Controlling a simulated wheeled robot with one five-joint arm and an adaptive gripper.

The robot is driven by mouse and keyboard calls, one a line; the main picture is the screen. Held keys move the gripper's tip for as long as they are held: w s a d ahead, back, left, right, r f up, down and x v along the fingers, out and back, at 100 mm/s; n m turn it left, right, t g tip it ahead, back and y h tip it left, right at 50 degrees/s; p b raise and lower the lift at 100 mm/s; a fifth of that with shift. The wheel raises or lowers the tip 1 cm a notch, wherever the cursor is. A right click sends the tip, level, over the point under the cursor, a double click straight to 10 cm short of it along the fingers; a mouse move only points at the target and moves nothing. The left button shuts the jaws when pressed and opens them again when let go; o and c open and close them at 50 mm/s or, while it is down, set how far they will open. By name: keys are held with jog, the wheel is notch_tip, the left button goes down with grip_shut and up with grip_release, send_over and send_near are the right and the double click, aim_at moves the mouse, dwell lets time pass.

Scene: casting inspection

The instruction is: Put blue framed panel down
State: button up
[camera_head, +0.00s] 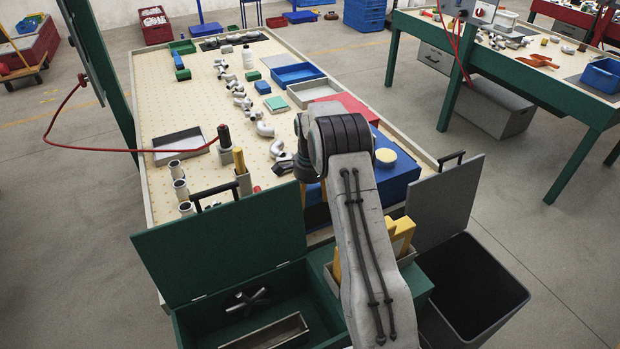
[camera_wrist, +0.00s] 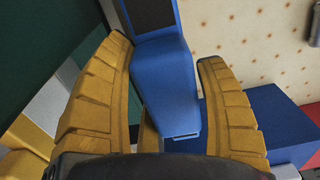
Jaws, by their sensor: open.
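The blue framed panel (camera_wrist: 165,85) shows in the wrist view as a blue body with a dark inset at its top. It stands between the two yellow fingers of my gripper (camera_wrist: 164,50). The fingers are spread, one on each side of it, with a narrow gap at the right finger. I cannot tell whether the left finger touches it. In the head view my arm hides most of my gripper and I cannot make out the panel clearly.
A perforated worktop (camera_head: 205,105) carries pipe fittings, trays and a large blue block (camera_head: 402,178), also in the wrist view (camera_wrist: 270,118). A green open-lidded box (camera_head: 225,240) and a dark bin (camera_head: 475,290) stand at the near edge. A red hose (camera_head: 100,149) hangs left.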

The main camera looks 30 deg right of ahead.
notch_tip(320, 180, up, 11)
jog(key=shift+s+f+b, duration=0.1)
jog(key=shift+b, duration=0.5)
jog(key=shift+s, duration=0.1)
dwell(0.4)
